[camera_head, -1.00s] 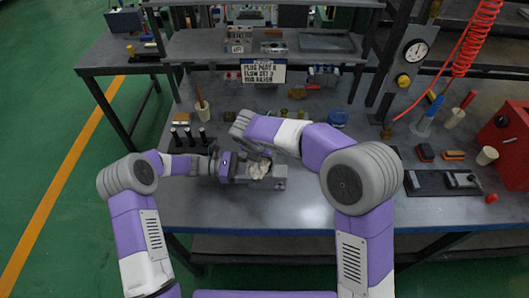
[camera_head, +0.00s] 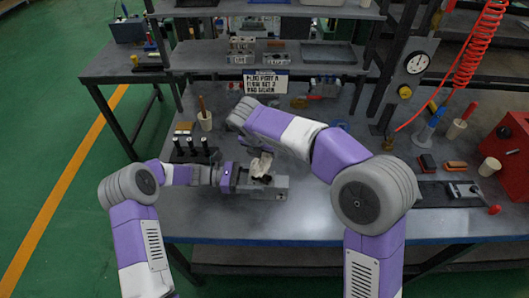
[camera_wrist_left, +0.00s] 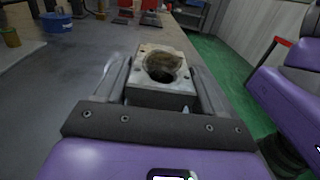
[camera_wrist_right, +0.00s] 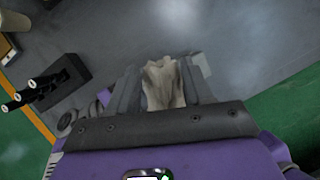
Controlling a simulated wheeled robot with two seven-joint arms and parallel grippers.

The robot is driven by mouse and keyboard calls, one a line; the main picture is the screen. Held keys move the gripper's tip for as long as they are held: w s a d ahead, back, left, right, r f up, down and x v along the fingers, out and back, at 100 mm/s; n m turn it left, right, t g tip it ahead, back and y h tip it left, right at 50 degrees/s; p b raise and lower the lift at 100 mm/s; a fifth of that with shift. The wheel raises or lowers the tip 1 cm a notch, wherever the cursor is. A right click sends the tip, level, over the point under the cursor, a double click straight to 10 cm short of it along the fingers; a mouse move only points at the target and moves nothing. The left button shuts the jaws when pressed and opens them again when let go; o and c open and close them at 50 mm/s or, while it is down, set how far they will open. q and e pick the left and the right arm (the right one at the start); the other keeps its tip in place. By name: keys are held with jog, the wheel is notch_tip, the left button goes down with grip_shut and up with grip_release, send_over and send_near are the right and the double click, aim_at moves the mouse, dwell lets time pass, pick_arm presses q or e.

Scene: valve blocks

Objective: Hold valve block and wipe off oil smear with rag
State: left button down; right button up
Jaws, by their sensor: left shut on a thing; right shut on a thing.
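The grey metal valve block (camera_head: 277,190) is at the middle of the bench. My left gripper (camera_head: 232,178) comes from its left and is shut on it. In the left wrist view the block (camera_wrist_left: 158,95) sits between the two fingers, with a round bore and a brownish smear around it on its upper face. My right gripper (camera_wrist_right: 163,80) is shut on a crumpled off-white rag, which hangs between its fingers in the right wrist view. In the head view the rag (camera_head: 261,163) shows just above the block, apart from it as far as I can tell; my forearm partly hides the right hand.
A black stand with several black pegs (camera_head: 190,148) and a cup with a brush (camera_head: 205,121) stand left of the block. A sign (camera_head: 266,82) is behind. A red box (camera_head: 508,150) and a black tray (camera_head: 450,193) are right. The front bench strip is clear.

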dwell(0.4)
pick_arm(q)
jog(key=shift+c, duration=0.2)
grip_release()
jog(key=a, duration=1.2)
jog(key=shift+w, duration=0.4)
